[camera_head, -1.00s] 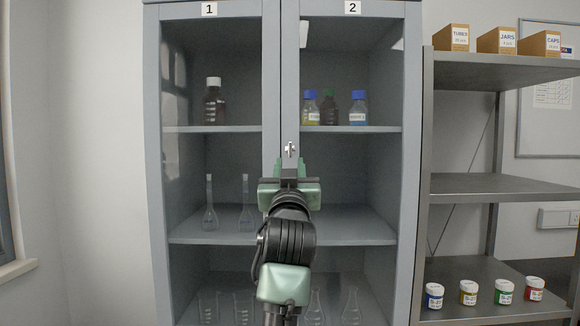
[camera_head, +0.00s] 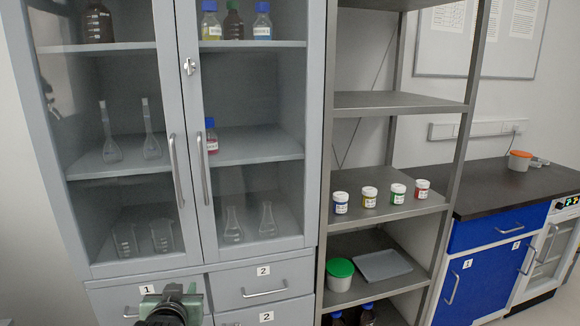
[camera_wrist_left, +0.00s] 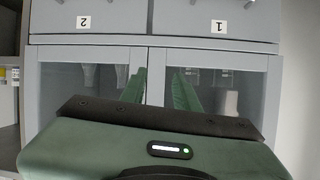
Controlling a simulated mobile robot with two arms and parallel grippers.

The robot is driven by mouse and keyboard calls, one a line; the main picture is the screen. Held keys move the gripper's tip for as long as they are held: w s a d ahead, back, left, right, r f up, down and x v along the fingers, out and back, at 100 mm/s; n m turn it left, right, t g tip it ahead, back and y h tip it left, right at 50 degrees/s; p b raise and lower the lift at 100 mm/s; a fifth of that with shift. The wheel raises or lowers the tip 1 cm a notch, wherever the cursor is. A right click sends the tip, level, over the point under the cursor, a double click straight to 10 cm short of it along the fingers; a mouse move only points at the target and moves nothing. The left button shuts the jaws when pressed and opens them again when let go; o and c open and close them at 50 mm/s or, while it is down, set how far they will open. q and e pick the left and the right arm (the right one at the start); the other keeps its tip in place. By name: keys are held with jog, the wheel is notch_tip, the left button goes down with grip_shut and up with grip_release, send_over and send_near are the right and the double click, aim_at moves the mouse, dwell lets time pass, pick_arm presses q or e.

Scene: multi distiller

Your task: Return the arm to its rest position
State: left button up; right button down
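My left gripper (camera_head: 172,290) is at the bottom edge of the head view, in front of the cabinet drawers and mostly cut off by the frame. In the left wrist view its two green fingers (camera_wrist_left: 160,90) stand apart with nothing between them, so it is open and empty. The grey glass-door cabinet (camera_head: 315,160) is shut. My right gripper is not in view.
Bottles, flasks and beakers stand inside the cabinet. A metal shelf (camera_head: 400,103) to the right holds several small jars, a green-lidded tub (camera_head: 339,275) and a tray (camera_head: 383,265). A dark counter (camera_head: 500,190) with blue doors is at far right.

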pick_arm(q)
jog(key=s+d+f+m+g+h, duration=0.15)
jog(key=s+f+g, duration=0.25)
jog(key=s+f, duration=1.05)
jog(key=s+d+f+m+g+h, duration=0.1)
jog(key=s+f+g, duration=0.2)
jog(key=s, duration=0.7)
jog(key=s+d+f+m+g+h, duration=0.1)
jog(key=s+f+g, duration=0.15)
jog(key=s, duration=0.75)
notch_tip(320, 180, down, 26)
jog(key=s+g+p, duration=0.1)
jog(key=s, duration=0.1)
jog(key=s+a+f+g+p, duration=0.1)
jog(key=s+a+f, duration=0.1)
jog(key=s+f, duration=1.2)
jog(key=shift+s+a+f, duration=0.2)
jog(key=shift+s+a, duration=0.2)
jog(key=shift+s, duration=0.75)
jog(key=shift+g+y, duration=0.25)
